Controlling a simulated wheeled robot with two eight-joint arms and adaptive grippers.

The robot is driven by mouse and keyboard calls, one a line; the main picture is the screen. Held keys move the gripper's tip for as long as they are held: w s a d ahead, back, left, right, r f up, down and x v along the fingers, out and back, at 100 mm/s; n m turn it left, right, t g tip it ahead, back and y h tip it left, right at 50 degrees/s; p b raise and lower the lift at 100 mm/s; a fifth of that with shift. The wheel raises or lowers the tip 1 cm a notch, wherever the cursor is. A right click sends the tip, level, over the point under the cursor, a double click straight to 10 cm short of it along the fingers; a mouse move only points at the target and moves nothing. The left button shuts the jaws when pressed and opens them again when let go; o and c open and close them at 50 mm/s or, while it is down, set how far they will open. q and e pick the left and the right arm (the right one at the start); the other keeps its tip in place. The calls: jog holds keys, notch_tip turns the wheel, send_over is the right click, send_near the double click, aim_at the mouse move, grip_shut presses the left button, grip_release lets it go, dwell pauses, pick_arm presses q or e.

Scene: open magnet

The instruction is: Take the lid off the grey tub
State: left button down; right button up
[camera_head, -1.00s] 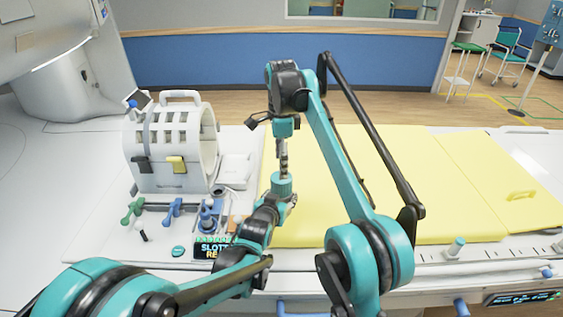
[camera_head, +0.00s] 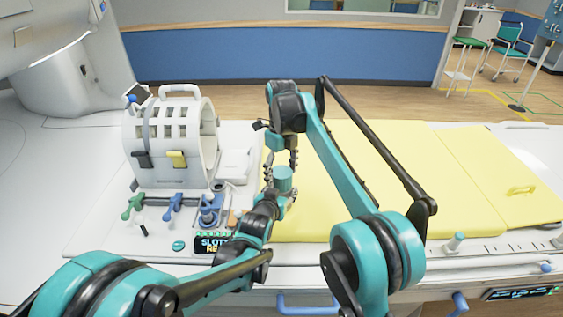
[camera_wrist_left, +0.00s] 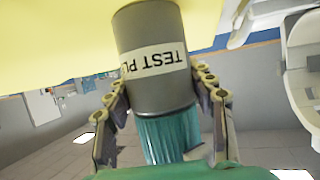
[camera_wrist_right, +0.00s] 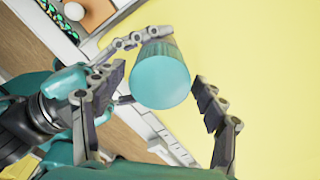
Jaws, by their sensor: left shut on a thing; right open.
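The grey tub (camera_wrist_left: 158,65) has a white label reading "TEST PL…" and a ribbed teal lid (camera_wrist_left: 165,138). The left wrist view looks upside down, with the lid below the tub body. My left gripper (camera_wrist_left: 165,92) is shut on the tub, a finger on each side of it. In the head view the lid (camera_head: 283,178) is on top and hides the grey body. My right gripper (camera_wrist_right: 150,100) is open above the lid, its fingers apart on either side of the lid's round top (camera_wrist_right: 160,82) in the right wrist view. I see a gap beside the right-hand finger.
A white slotted coil housing (camera_head: 165,145) stands at the left, with green and blue handles and a small display (camera_head: 213,243) in front. A yellow pad (camera_head: 400,165) lies under and to the right of the tub, mostly clear. My two arms are close together there.

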jog(key=shift+f, duration=1)
jog(key=c, duration=1.2)
jog(key=n, duration=0.5)
jog(key=shift+n, duration=0.3)
jog(key=n, duration=1.6)
jog(key=shift+n, duration=0.4)
jog(key=n, duration=0.7)
jog(key=shift+r, duration=0.1)
jog(key=n, duration=0.7)
jog(key=shift+n, duration=0.3)
jog(key=n, duration=0.4)
jog(key=shift+n, duration=0.4)
jog(key=shift+c, duration=0.2)
jog(key=n, duration=1.2)
